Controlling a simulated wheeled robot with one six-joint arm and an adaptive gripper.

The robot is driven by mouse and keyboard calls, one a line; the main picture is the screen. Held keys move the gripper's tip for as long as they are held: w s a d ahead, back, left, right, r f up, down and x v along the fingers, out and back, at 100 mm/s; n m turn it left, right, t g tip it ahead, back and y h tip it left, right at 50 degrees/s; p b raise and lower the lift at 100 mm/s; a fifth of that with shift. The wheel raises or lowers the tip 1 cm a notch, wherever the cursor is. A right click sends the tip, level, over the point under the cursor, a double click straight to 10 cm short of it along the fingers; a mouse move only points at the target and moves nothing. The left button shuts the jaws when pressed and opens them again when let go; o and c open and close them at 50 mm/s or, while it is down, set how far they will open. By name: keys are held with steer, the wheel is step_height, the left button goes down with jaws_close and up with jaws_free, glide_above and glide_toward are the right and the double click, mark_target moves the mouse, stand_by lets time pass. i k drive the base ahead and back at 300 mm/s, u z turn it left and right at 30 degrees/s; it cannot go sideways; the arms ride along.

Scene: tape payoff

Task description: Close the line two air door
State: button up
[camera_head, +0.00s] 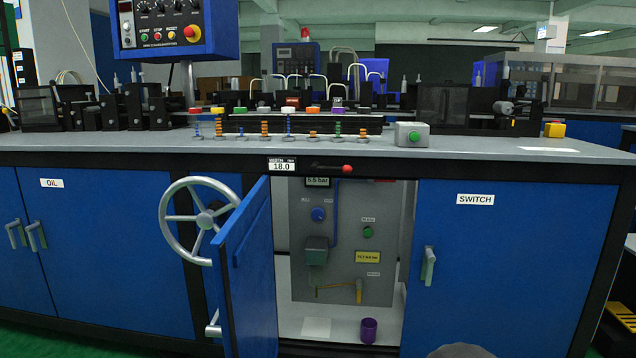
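The air door (258,275) is a blue cabinet door that stands open, swung out toward me on its left side. A pale handle (213,326) shows low on its outer face. The open cabinet shows a grey panel (345,270) with a pressure display, a blue knob (318,214), a green button (368,231) and a yellow lever (358,291). No label naming line two is readable on the door. My gripper is not in view. A grey rounded shape at the bottom edge may be part of me.
A silver handwheel (204,218) juts out just left of the open door. A purple cup (369,330) stands on the cabinet floor near the opening. The SWITCH door (500,260) at right and OIL doors (100,265) at left are shut. A red-tipped lever (346,168) sits above the opening.

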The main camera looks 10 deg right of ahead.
mark_target(241, 250)
steer(key=u, duration=2.65)
steer(key=i, duration=1.3)
steer(key=z, duration=3.15)
